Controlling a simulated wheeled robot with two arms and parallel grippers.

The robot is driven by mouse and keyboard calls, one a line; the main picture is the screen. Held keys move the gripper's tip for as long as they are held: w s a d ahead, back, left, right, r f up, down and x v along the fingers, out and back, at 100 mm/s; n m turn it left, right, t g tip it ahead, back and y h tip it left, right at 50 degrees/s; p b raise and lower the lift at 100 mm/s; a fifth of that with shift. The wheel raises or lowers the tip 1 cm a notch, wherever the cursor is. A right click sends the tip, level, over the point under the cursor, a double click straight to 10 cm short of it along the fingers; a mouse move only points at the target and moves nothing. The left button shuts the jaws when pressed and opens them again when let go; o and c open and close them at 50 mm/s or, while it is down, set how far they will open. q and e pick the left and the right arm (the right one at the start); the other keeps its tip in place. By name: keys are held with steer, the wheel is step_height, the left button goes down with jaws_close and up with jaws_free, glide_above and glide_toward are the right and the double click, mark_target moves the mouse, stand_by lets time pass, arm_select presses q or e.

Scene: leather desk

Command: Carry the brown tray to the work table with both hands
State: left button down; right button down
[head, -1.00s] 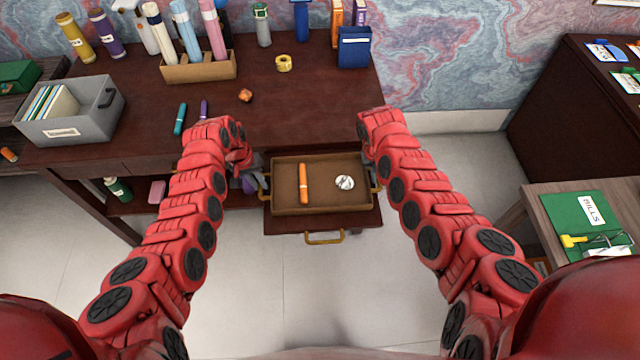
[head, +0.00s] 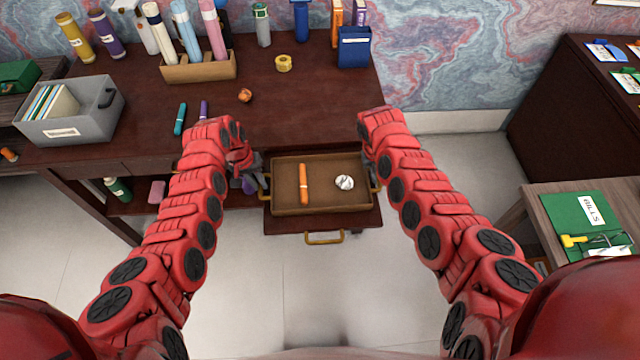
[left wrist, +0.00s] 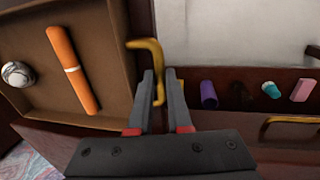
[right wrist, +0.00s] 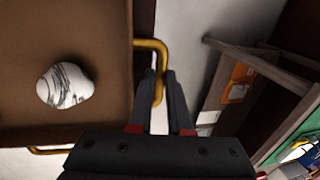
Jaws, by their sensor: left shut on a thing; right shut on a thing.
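The brown tray (head: 290,208) is at the front of the dark red desk, over a pulled-out drawer (head: 355,222). I cannot tell whether it touches the drawer. It holds an orange marker (head: 304,184) and a white, grey-veined ball (head: 345,182). My left gripper (left wrist: 161,90) is shut on the tray's left brass handle (left wrist: 146,45). My right gripper (right wrist: 161,90) is shut on the right brass handle (right wrist: 150,45). My arms largely hide both grippers in the head view.
The desk top (head: 310,110) has a grey file box (head: 75,125), a tube holder (head: 198,69), a tape roll (head: 284,63) and a blue box (head: 354,48). A wooden table (head: 540,200) with a green folder (head: 585,222) stands at right. Pale floor (head: 300,290) is clear in front.

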arm_select(q)
steer(key=shift+r, duration=0.1)
stand_by(0.3)
